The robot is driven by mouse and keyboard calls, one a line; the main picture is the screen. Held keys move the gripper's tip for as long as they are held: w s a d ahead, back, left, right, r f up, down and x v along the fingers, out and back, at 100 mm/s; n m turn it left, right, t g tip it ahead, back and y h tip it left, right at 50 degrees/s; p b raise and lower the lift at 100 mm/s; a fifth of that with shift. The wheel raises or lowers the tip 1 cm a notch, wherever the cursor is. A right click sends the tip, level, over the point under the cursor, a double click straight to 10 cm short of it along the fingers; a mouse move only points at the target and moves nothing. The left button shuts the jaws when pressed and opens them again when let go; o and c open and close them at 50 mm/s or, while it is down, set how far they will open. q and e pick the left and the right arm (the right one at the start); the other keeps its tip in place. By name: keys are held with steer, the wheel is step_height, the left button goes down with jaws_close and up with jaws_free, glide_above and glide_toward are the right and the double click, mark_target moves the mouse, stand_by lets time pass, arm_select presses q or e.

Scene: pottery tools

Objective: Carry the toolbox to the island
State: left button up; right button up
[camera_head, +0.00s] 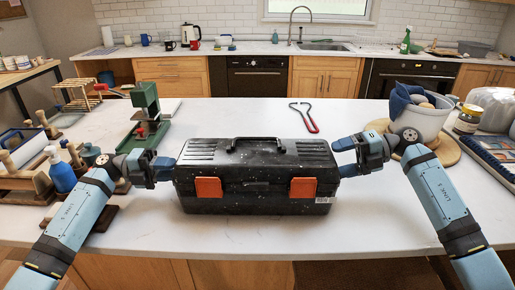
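The toolbox (256,174) is black with white specks, orange latches and a top handle. It is in the middle of the head view, upright on or just above the white island top (240,233); I cannot tell which. My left gripper (171,167) is at its left end and my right gripper (338,159) is at its right end. Both reach the box's ends and seem to touch them. The fingertips are partly hidden, so I cannot see how far apart the fingers are.
A green press (147,118) and a blue bottle (62,172) stand at left. A grey bucket (421,118) on a round board and a jar (468,119) stand at right. Red-handled tongs (306,117) lie behind the toolbox. The front strip of the top is clear.

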arm_select(q)
steer(key=shift+o, duration=0.7)
steer(key=shift+d+r, duration=0.1)
steer(key=shift+r, duration=0.1)
arm_select(e)
steer(key=shift+o, duration=0.8)
steer(key=shift+r, duration=0.15)
arm_select(q)
step_height(320, 180, up, 10)
arm_select(e)
steer(key=v, duration=0.8)
arm_select(q)
steer(key=a, duration=0.6)
steer(key=shift+s, duration=0.15)
steer(key=shift+s+f, duration=0.1)
arm_select(e)
steer(key=shift+s+f, duration=0.1)
steer(key=shift+f, duration=0.15)
